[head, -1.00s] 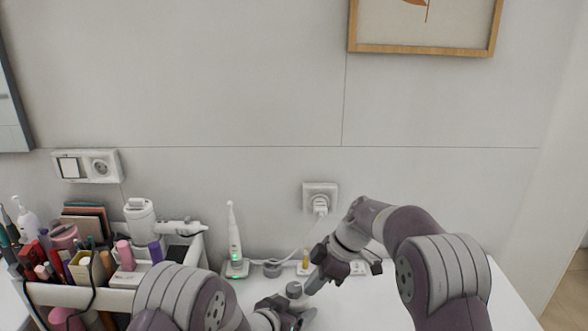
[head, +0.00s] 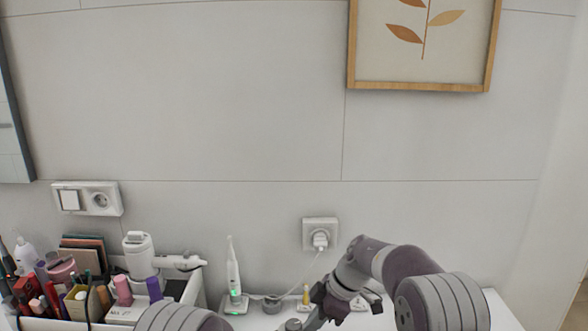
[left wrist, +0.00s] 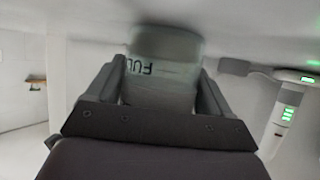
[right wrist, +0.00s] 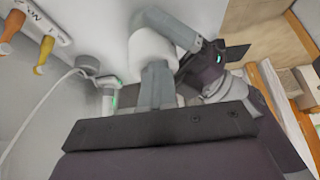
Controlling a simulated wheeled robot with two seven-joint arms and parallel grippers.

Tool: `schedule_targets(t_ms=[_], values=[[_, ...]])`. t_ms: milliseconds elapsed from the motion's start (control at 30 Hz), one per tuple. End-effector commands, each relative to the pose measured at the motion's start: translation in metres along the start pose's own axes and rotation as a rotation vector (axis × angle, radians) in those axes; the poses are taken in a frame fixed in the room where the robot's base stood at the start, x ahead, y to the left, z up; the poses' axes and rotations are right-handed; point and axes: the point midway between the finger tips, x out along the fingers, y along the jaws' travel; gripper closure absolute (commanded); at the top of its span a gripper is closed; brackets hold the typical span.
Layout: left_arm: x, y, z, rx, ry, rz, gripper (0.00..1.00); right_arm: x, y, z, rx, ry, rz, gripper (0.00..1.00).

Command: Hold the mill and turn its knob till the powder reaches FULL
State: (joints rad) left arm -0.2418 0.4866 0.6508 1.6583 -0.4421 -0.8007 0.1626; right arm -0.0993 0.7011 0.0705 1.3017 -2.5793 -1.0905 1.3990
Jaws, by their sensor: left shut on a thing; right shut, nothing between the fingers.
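The mill (left wrist: 165,68) is a pale cylinder with a clear band marked with FULL lettering, upside down in the left wrist view. My left gripper (left wrist: 162,90) is shut on its body. The powder level inside cannot be made out. In the right wrist view, the mill's white top (right wrist: 151,48) shows just beyond my right gripper (right wrist: 157,72), whose fingers are shut together with nothing between them. Whether the fingertips touch the mill is unclear. In the head view the mill's top (head: 293,325) is at the bottom edge, left of my right gripper; my left gripper is out of that view.
A charging electric toothbrush (head: 233,275) stands at the back, with a cable running to the wall socket (head: 320,235). A small yellow item (head: 306,294) stands behind the right gripper. A full cosmetics organiser (head: 190,290) occupies the left side.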

Motion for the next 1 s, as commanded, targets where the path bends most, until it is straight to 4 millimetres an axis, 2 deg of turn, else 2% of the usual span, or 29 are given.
schedule_targets(t_ms=[1000], values=[[0.0,0.002,-0.001,0.005,0.001,0.004,0.62,0.0,0.025,-0.002,0.0,0.002,0.002,1.0]])
